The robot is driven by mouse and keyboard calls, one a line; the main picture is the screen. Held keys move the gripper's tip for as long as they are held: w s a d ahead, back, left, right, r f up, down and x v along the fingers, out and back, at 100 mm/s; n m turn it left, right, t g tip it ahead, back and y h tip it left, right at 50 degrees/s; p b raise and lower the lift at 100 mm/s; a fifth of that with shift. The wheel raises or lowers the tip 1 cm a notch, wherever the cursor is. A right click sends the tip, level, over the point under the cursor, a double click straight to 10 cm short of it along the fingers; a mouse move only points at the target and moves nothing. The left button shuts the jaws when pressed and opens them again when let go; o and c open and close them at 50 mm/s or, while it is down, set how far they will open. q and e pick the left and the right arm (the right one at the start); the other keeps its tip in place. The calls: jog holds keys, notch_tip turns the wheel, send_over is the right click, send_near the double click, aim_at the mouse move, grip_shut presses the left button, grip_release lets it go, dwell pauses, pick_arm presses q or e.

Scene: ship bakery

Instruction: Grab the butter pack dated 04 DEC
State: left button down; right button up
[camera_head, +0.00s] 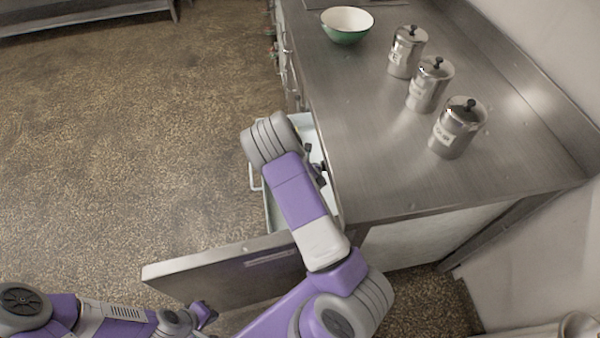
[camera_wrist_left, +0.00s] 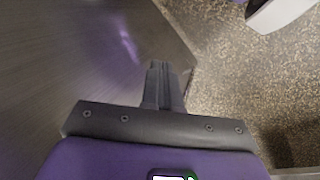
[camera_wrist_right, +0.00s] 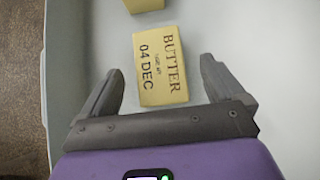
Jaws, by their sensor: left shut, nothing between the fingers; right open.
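The yellow butter pack (camera_wrist_right: 161,66) printed "BUTTER" and "04 DEC" lies on the pale floor of the open drawer (camera_head: 276,210) in the right wrist view. My right gripper (camera_wrist_right: 163,72) is open, its fingers on either side of the pack's lower part, with gaps to both; the height between them is hard to tell. In the head view my right arm covers most of the drawer, and the pack is hidden. My left gripper (camera_head: 207,315) is shut and empty, low at the left of the drawer front; it also shows in the left wrist view (camera_wrist_left: 165,80).
A second yellow pack (camera_wrist_right: 145,4) is cut off at the top edge, its date not visible. The drawer wall (camera_wrist_right: 50,90) runs close on the left. On the steel counter (camera_head: 370,170) stand three canisters (camera_head: 427,85) and a green bowl (camera_head: 347,26). The floor at left is clear.

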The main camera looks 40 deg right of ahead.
jog(key=b+x, duration=0.1)
jog(key=x, duration=0.3)
jog(key=shift+a+f, duration=0.1)
jog(key=c, duration=1.2)
jog(key=shift+c, duration=0.2)
